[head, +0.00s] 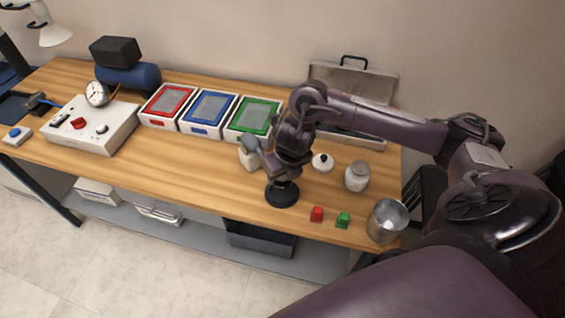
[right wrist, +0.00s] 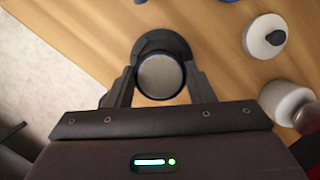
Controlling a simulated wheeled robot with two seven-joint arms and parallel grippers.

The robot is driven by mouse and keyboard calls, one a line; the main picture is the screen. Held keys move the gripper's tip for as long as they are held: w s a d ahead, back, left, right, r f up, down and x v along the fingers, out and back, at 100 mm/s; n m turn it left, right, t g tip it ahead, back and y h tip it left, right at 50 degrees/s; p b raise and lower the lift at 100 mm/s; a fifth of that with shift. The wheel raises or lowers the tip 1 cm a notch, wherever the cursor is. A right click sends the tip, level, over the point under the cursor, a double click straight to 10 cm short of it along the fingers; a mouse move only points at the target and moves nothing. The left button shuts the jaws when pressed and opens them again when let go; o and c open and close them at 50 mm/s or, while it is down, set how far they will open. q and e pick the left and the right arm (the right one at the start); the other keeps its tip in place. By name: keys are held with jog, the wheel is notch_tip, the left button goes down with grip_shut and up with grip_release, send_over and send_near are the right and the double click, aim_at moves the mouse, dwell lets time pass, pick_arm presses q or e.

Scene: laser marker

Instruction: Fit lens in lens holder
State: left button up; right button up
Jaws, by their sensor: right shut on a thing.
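The lens (right wrist: 160,77) is a round, grey, glassy disc with a dark rim, seen in the right wrist view between the two fingers. My right gripper (right wrist: 161,84) is shut on it. The lens holder (head: 282,196) is a round black base standing on the table in the head view; its dark round edge (right wrist: 161,38) shows behind the lens in the right wrist view. The gripper is directly over the holder. I cannot tell whether the lens touches the holder. My left gripper is out of view.
Right of the holder stand a white lidded pot (head: 322,163), a jar (head: 357,177) and a metal cup (head: 387,221). Red, blue and green-framed boxes (head: 208,111) stand behind. The front table left of the holder is clear.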

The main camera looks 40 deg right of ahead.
aim_at(283, 183)
notch_tip(283, 183, down, 5)
jog(key=shift+r, duration=0.2)
jog(key=shift+f, duration=0.1)
jog(key=shift+f, duration=0.1)
jog(key=o, duration=1.1)
jog(key=shift+c, duration=0.2)
